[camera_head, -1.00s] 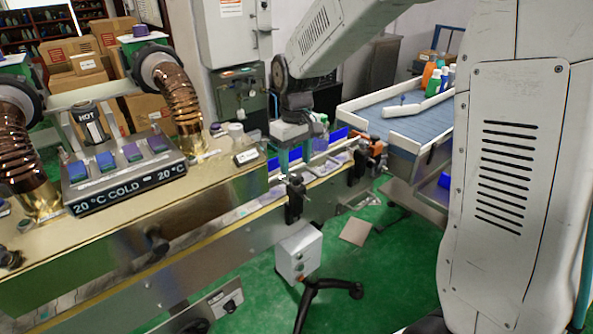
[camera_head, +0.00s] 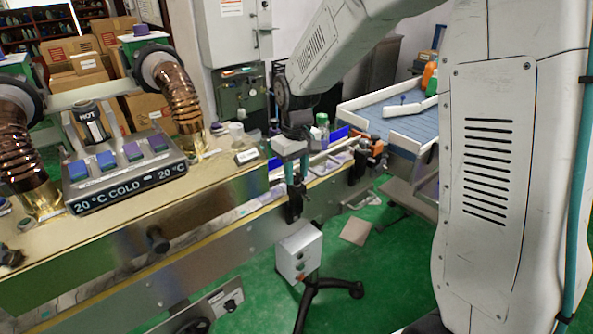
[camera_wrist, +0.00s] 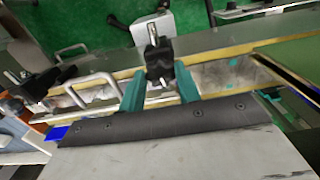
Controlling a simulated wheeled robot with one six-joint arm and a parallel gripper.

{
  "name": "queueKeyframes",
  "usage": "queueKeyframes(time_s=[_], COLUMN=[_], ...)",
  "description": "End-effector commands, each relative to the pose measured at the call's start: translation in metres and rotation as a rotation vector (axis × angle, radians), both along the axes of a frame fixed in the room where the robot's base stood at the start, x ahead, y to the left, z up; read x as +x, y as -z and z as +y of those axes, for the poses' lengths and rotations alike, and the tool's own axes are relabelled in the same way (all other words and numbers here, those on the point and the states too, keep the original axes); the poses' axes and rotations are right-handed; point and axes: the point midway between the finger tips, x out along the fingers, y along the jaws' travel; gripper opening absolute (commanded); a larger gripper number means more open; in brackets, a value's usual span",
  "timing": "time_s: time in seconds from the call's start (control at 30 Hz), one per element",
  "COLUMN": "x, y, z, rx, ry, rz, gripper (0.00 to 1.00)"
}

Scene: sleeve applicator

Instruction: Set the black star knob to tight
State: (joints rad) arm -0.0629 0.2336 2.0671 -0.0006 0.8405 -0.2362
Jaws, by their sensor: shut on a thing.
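The black star knob (camera_head: 293,208) is on the front side of the long metal machine, at the right-centre of the head view. In the wrist view the knob (camera_wrist: 158,60) shows at the tips of my teal fingers, with a metal rod sticking out beyond it. My gripper (camera_head: 296,180) reaches down onto the knob from above. In the wrist view my gripper (camera_wrist: 158,77) has one finger on each side of the knob, shut on it. The fingers hide part of the knob, and no tight marking can be read.
A grey control box (camera_head: 299,252) on a black stand is below the knob. Another black clamp knob (camera_head: 357,168) sits further right along the rail. A blue conveyor (camera_head: 400,123) with bottles stands behind. Green floor (camera_head: 385,280) is open in front.

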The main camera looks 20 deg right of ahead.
Motion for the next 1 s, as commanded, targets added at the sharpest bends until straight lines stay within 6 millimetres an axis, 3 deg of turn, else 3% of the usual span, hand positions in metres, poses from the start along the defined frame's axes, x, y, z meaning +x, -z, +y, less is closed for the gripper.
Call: queueKeyframes(time_s=[0.23, 0.57, 0.6, 0.67, 1.0], x=[-0.0001, -0.0001, -0.0001, -0.0001, 0.0003], y=[-0.0003, -0.0003, -0.0004, -0.0003, -0.0038], z=[0.0005, 0.0006, 0.0006, 0.0006, 0.0004], rx=[0.001, 0.001, 0.001, 0.001, 0.0], ry=[0.198, 0.226, 0.226, 0.226, 0.225], rz=[0.0, 0.0, 0.0, 0.0, -0.001], gripper=[0.1, 0.1, 0.39, 0.55, 0.55])
